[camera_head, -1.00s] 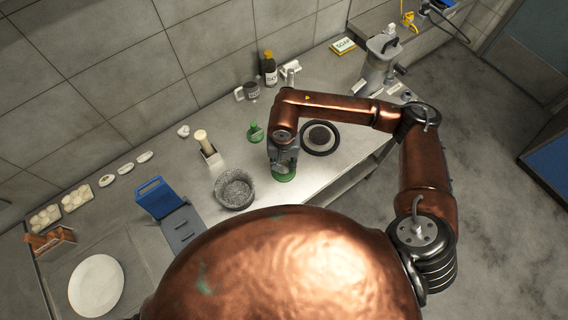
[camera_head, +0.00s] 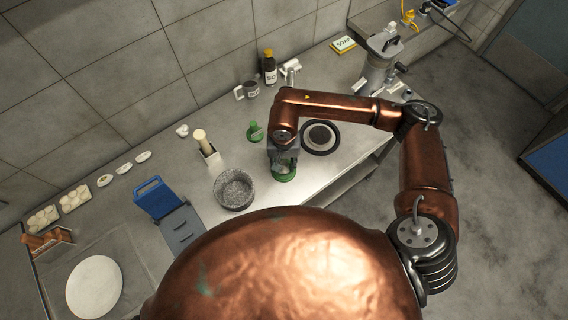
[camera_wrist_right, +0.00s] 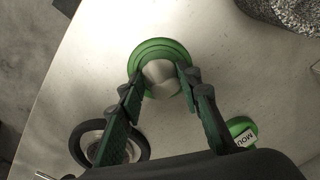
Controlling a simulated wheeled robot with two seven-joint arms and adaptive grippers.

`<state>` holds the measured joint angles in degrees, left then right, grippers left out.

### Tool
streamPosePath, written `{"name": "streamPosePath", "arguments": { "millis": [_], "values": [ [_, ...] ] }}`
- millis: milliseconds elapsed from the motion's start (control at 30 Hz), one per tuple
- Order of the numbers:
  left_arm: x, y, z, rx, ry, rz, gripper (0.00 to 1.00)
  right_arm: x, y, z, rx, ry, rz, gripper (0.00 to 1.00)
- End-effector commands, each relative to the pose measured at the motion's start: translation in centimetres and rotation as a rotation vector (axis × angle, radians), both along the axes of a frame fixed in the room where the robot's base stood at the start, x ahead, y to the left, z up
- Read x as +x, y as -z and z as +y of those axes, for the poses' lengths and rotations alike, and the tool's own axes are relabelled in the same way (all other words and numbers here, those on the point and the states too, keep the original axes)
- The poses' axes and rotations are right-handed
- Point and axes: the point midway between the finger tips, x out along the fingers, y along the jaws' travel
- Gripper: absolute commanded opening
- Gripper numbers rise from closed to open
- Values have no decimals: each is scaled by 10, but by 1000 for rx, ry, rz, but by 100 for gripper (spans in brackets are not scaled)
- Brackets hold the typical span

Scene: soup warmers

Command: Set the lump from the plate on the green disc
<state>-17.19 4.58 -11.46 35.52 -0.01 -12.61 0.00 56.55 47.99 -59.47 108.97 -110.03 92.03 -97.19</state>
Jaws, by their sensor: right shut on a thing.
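The green disc (camera_head: 284,178) sits on the counter below my right gripper (camera_head: 284,160). In the right wrist view the green disc (camera_wrist_right: 158,46) shows as a round stepped disc. A smooth pale grey lump (camera_wrist_right: 160,78) is between the fingers of my right gripper (camera_wrist_right: 161,80), which is shut on it. The lump overlaps the disc in that view; I cannot tell whether it touches the disc. The white round plate (camera_head: 95,287) at the lower left is empty. My left gripper is out of view.
A black-rimmed round piece (camera_head: 320,137) lies right of the disc. A blue-handled object (camera_head: 158,198) stands farther left.

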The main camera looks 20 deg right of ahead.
Motion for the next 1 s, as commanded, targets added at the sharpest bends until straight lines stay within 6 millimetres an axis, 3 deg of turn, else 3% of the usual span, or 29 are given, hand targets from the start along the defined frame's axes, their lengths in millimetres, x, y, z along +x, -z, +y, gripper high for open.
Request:
{"name": "streamPosePath", "arguments": {
  "millis": [733, 767, 1000],
  "values": [
    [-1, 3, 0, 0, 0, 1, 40, 0, 2, 0, 0, 0, 0, 5],
    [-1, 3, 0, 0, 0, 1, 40, 0, 2, 0, 0, 0, 0, 33],
    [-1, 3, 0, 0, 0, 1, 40, 0, 2, 0, 0, 0, 0, 50]
  ]
}}
